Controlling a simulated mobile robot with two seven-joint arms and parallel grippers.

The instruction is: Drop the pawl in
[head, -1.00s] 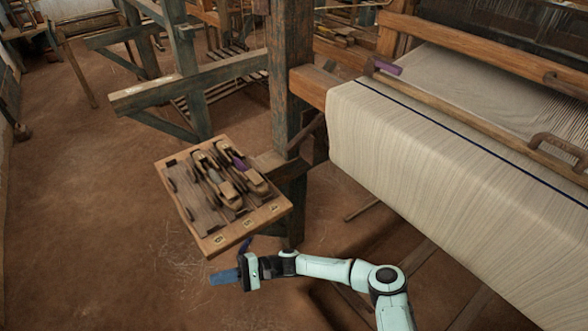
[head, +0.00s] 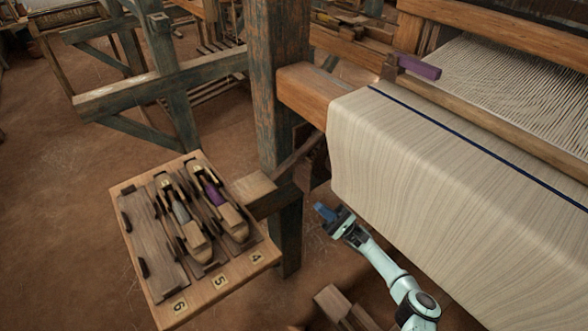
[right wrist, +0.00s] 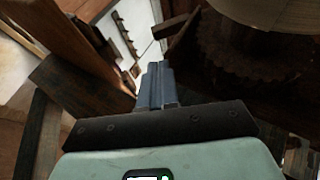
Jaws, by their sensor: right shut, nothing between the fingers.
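My right gripper (head: 325,212) is shut and empty, in front of the loom below the cloth roll's left end. Its blue fingers also show in the right wrist view (right wrist: 156,84), pressed together and pointing up the picture. A dark toothed wheel (right wrist: 255,62) shows at the upper right of that view, apart from the fingers. In the head view a slanted wooden bar (head: 297,157) runs beside the post near the roll's end. I cannot tell whether this bar is the pawl. My left gripper is not in view.
A wooden post (head: 278,100) stands left of the cloth-covered beam (head: 420,160). A numbered tray (head: 170,300) with wooden shuttles sits left of the post. A purple-ended handle (head: 420,67) lies above the cloth. Bare floor (head: 70,240) is clear at the left.

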